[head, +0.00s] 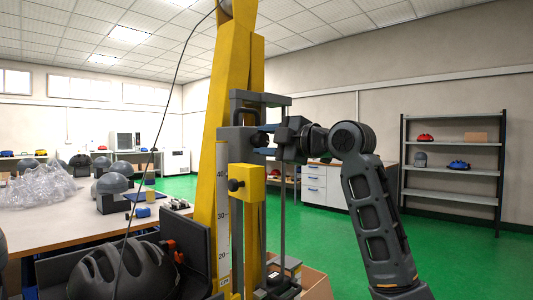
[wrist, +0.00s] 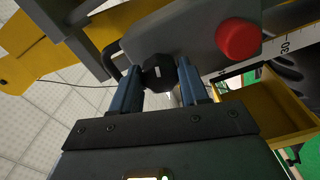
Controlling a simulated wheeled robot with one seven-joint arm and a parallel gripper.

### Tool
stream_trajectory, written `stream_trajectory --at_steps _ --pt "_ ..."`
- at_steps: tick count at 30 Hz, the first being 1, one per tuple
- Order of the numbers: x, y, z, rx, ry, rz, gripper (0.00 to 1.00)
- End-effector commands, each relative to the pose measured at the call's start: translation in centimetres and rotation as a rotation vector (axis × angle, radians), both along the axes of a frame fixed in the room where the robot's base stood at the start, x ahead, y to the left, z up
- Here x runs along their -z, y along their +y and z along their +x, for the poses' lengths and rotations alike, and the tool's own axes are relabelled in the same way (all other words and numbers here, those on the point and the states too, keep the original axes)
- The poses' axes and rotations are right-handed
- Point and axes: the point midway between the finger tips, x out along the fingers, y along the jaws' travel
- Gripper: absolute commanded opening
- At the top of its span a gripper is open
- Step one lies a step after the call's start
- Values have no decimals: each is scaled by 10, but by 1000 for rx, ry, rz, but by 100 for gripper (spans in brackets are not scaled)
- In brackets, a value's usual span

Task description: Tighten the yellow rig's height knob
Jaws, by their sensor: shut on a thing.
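The yellow rig (head: 228,95) stands upright in the middle of the head view, with a grey carriage (head: 232,143) on its mast. In the wrist view, a black knob (wrist: 159,72) with a white mark sits against a grey plate of the carriage (wrist: 185,32). My gripper (wrist: 160,82) has its two blue fingers on either side of this knob, shut on it. In the head view, my gripper (head: 264,134) reaches the carriage from the right; the knob between its fingers is hidden there.
A red button (wrist: 238,39) sits beside the knob. A yellow block (head: 247,184) with another dark knob (head: 235,185) is below the carriage, next to a height scale (head: 222,215). A black helmet (head: 120,272) is in front. Shelves (head: 452,145) stand at right; green floor there is clear.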

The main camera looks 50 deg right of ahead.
Motion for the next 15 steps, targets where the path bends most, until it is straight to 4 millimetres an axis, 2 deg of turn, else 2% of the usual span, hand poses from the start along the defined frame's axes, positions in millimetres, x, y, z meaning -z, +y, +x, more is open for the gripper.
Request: stream_trajectory --at_steps 6,15 --pt "1 0 0 0 -8 -148 14" --pt "0 0 0 -1 -11 -256 14"
